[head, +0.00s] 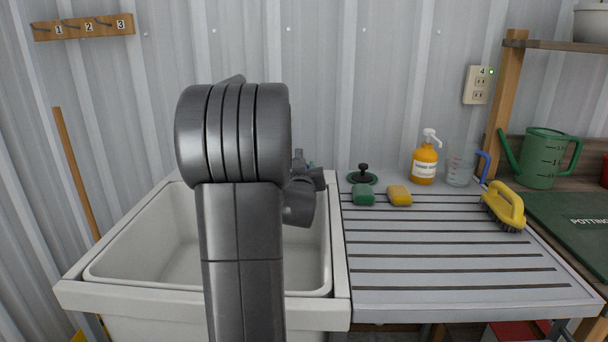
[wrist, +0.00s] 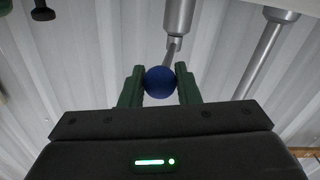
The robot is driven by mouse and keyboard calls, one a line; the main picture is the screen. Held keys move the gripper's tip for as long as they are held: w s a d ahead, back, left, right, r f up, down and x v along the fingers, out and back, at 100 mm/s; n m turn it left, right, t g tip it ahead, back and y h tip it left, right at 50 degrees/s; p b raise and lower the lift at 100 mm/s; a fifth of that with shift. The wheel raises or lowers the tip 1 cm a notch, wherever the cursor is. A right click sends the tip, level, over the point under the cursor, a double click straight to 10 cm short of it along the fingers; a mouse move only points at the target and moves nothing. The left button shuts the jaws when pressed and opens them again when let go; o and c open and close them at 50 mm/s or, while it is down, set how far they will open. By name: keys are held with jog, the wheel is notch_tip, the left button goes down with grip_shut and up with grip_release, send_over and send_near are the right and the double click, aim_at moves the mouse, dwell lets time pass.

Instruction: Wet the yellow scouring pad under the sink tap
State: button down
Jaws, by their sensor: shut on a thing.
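The yellow scouring pad (head: 399,195) lies on the ribbed drainboard (head: 440,262), right of a green pad (head: 363,194). The white sink (head: 150,245) is to the left, partly hidden by my arm. In the wrist view, my gripper (wrist: 160,84) is shut on a blue ball knob (wrist: 160,82). A thin lever joins the knob to a metal tap body (wrist: 179,18). Another metal tube (wrist: 262,55) runs to the right. In the head view, my arm hides my fingers and most of the tap. I cannot tell whether water runs.
A black-knobbed green plug (head: 362,176), an orange soap bottle (head: 424,162), a clear jug (head: 460,165) and a yellow brush (head: 505,207) stand along the drainboard. A green watering can (head: 541,158) is at the far right. The drainboard's front is clear.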

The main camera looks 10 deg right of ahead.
jog(key=shift+r, duration=0.1)
jog(key=c, duration=1.1)
grip_release()
jog(key=v, duration=1.3)
jog(key=shift+s, duration=0.4)
jog(key=shift+w, duration=0.1)
jog(key=x, duration=1.3)
jog(key=shift+w, duration=0.3)
